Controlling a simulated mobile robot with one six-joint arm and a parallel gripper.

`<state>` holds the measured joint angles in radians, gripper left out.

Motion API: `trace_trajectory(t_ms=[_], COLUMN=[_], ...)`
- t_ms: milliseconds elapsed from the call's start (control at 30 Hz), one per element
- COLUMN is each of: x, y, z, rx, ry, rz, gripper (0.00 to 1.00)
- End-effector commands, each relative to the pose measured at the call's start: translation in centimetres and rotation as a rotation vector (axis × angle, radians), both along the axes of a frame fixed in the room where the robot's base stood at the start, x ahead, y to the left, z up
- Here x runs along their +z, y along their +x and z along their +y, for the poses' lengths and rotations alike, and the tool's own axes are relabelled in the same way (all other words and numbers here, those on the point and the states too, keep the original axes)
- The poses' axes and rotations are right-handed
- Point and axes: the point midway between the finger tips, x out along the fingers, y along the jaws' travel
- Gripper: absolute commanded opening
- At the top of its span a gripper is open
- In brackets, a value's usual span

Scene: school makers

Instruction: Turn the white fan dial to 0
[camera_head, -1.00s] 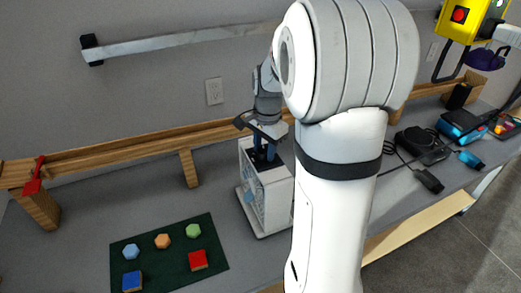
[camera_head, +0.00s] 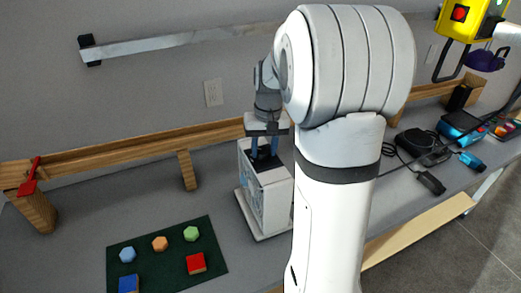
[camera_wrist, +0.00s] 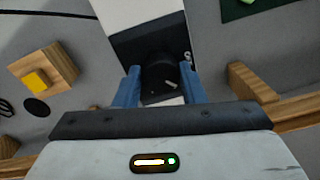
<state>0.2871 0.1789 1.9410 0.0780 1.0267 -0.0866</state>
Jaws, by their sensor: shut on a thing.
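The white fan unit (camera_head: 270,200) stands upright on the grey bench, with a dark panel on its top. Its black dial (camera_wrist: 160,78) sits on that dark panel in the wrist view and bears a small light pointer mark towards its lower right. My gripper (camera_wrist: 158,86) is above the unit with its two blue fingers on either side of the dial, shut on it. In the head view my gripper (camera_head: 264,148) reaches down onto the top of the unit. The scale around the dial is too small or hidden to read.
A dark green mat (camera_head: 160,262) with several coloured blocks lies at the left front. A wooden rail (camera_head: 120,157) runs along the wall behind. A blue and black device (camera_head: 460,126) and cables lie to the right. My arm covers the bench right of the unit.

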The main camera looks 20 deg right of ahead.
Motion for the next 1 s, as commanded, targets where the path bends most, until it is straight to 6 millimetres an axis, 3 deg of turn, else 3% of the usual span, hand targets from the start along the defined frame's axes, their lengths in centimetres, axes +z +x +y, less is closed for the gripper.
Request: trace_trajectory(t_ms=[600, 1000], x=[0.12, 0.16], y=[0.23, 0.28], z=[-0.07, -0.04], rx=[0.565, 0.782], ry=[-0.003, -0.003], rz=[-0.003, -0.004], gripper=[0.14, 0.14])
